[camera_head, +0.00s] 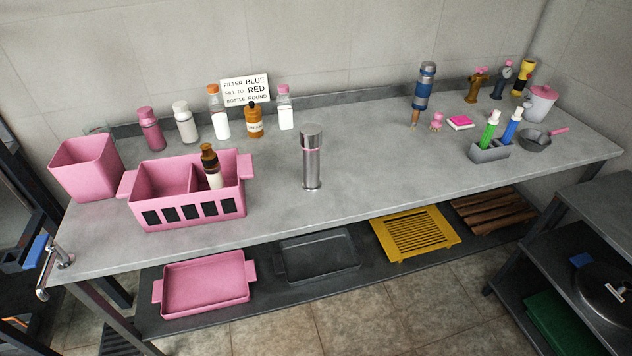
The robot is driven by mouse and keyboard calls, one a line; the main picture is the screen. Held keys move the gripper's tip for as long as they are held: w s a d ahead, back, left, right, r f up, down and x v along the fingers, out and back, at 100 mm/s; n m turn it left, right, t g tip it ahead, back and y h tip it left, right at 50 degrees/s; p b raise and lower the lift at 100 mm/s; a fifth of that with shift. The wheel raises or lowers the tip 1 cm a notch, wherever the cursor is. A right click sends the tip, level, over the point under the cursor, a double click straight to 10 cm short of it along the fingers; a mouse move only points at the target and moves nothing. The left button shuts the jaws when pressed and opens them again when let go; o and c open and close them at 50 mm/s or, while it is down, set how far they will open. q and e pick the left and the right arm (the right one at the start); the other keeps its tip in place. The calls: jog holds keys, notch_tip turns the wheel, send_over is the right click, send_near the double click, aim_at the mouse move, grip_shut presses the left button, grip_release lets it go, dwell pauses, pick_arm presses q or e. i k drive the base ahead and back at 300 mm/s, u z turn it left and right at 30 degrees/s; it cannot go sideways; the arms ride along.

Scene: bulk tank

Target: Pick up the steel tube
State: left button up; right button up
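A steel tube (311,160) stands upright on the grey worktop, a little left of the middle of the view. It is a silver cylinder with a wider cap and a thin pinkish band below the cap. Nothing touches it. Neither of my grippers shows in the head view.
A pink divided crate (165,206) holding a brown-capped bottle (211,166) stands left of the tube. Several bottles and a sign (246,90) stand behind. A blue-banded cylinder (423,87) and a grey holder (488,152) are at right. The worktop (370,160) right of the tube is clear.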

aim_at(311, 182)
jog(key=z, duration=1.05)
jog(key=i, duration=0.9)
jog(key=u, duration=2.65)
